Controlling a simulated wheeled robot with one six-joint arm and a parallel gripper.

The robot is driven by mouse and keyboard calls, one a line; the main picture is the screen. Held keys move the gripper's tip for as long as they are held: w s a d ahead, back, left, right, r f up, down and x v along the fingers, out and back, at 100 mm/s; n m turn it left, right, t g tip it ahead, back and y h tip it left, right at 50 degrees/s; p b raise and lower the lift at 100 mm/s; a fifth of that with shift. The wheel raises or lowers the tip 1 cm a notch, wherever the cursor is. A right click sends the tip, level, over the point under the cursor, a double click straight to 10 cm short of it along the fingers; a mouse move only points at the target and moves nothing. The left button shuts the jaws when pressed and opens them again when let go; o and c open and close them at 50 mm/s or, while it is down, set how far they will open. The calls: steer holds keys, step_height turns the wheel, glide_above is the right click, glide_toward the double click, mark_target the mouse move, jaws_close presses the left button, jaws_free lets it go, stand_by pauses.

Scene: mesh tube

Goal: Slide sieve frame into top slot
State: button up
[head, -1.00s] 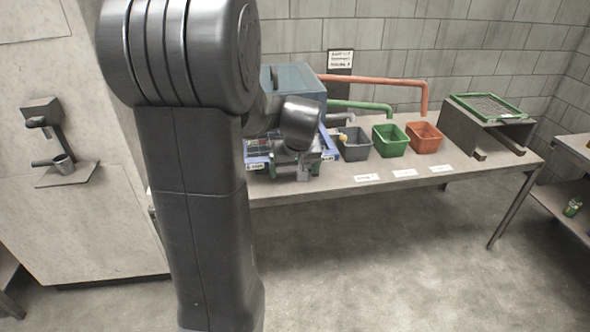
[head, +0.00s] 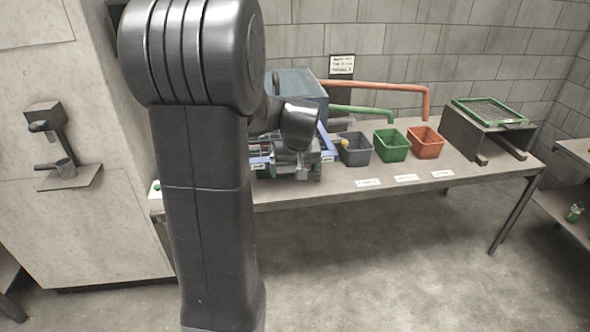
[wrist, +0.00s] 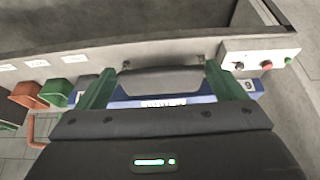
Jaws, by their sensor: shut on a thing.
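A blue sieve frame (head: 260,163) with white labels sits at the front of the blue-grey sieving machine (head: 297,86). My gripper (wrist: 161,76) is shut on the frame's grey handle (wrist: 160,82), its green fingers at the handle's two ends in the wrist view. The blue frame edge (wrist: 200,100) with its label lies just beyond the handle there. In the head view, my arm hides the left of the machine and much of the frame. The slots are not clearly visible, so I cannot tell how far in the frame is.
Grey (head: 355,149), green (head: 391,146) and orange (head: 426,143) bins stand on the table right of the machine, under red and green pipes. A green-rimmed mesh frame (head: 490,111) lies on a stand at the right. A button box (wrist: 257,62) shows in the wrist view.

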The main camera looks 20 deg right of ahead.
steer(key=shift+w+d+p, duration=0.3)
steer(key=shift+w+d, duration=0.05)
steer(key=shift+w, duration=1.05)
steer(key=shift+w+d+p, duration=0.3)
steer(key=shift+w+d, duration=0.05)
steer(key=shift+w, duration=1.1)
steer(key=shift+w+d+p, duration=0.3)
steer(key=shift+w+d, duration=0.05)
steer(key=shift+w, duration=1.05)
steer(key=o, duration=1.1)
steer(key=shift+r, duration=0.1)
steer(key=b+v, duration=0.2)
steer(key=v, duration=1.1)
steer(key=shift+s+a+r, duration=0.15)
steer(key=shift+s+r, duration=0.05)
steer(key=shift+r, duration=0.1)
